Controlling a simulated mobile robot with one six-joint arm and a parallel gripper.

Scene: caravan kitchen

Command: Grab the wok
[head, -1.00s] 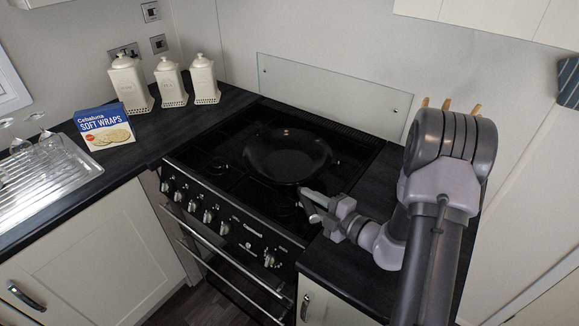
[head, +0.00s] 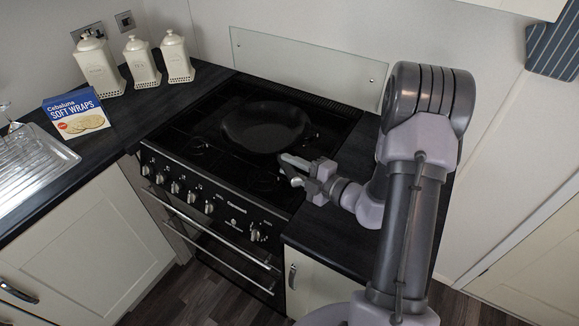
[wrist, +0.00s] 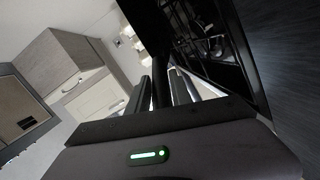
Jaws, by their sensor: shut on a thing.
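My gripper (head: 284,170) is at the wok's front right side, low over the hob's front edge. Its jaws are shut on a dark part of the wok, which is hard to make out against the black hob. In the wrist view, my gripper's fingers (wrist: 163,84) point away from the camera with a dark thing between them. The wok's bowl cannot be made out there.
The cooker (head: 205,195) has knobs and rails along its front. A glass splashback (head: 305,68) stands behind the hob. Several cream canisters (head: 142,62) and a soft wraps box (head: 76,112) stand on the left counter. Dark worktop lies right of the hob, under my arm.

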